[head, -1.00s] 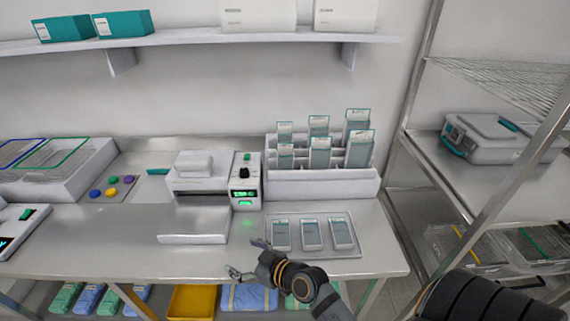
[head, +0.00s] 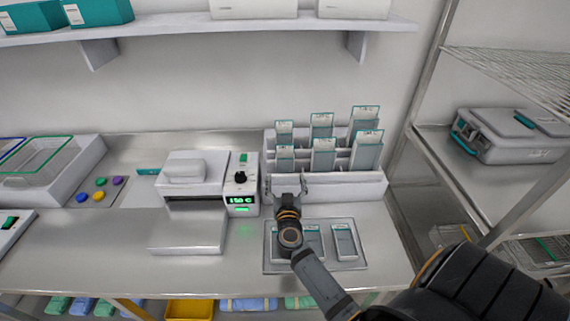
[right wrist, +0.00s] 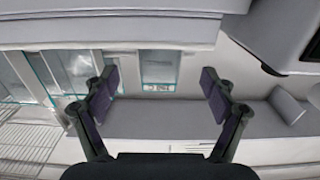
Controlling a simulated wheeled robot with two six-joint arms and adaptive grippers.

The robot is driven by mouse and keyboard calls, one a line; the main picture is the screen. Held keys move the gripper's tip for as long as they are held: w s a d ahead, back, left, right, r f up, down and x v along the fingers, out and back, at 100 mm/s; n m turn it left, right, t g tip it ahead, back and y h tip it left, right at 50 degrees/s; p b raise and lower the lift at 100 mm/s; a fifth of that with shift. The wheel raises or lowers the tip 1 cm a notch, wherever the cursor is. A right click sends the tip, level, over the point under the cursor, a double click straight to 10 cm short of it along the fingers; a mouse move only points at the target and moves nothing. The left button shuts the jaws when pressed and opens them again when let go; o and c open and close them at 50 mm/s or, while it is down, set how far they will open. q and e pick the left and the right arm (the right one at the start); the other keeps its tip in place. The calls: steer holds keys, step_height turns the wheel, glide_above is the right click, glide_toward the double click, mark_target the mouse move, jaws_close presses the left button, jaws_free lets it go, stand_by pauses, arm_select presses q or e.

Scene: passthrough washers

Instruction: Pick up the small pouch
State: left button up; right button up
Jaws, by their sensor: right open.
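The rack (head: 345,184) on the bench holds several upright pouches of different sizes. Small pouches stand in its left column, one in front (head: 285,158) and one behind (head: 284,133). Medium (head: 323,153) and large pouches (head: 367,153) stand to their right. My right gripper (head: 290,184) is open and empty at the rack's front left, just below the front small pouch. In the right wrist view, a small pouch (right wrist: 159,66) with a printed label shows beyond and between the spread fingers (right wrist: 160,84), apart from both. My left gripper is out of view.
A tray (head: 355,265) with flat pouches lies under my right arm, which partly hides it. A sealing machine (head: 190,185) with a lit green display box (head: 241,190) stands close left of the rack. A wire shelf rack (head: 425,165) stands at right.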

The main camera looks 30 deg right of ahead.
mark_target(285, 168)
steer(key=shift+x, duration=0.95)
steer(key=x, duration=0.3)
steer(key=shift+w+d, duration=0.15)
steer(key=shift+w, duration=0.15)
steer(key=shift+w+d+f, duration=0.15)
steer(key=shift+w, duration=0.05)
steer(key=shift+s+r, duration=0.2)
steer(key=c, duration=0.5)
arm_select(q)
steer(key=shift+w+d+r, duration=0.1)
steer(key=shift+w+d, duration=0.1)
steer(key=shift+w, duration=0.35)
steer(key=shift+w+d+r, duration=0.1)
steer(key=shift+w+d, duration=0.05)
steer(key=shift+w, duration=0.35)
arm_select(e)
steer(key=shift+f, duration=0.1)
steer(key=c, duration=0.4)
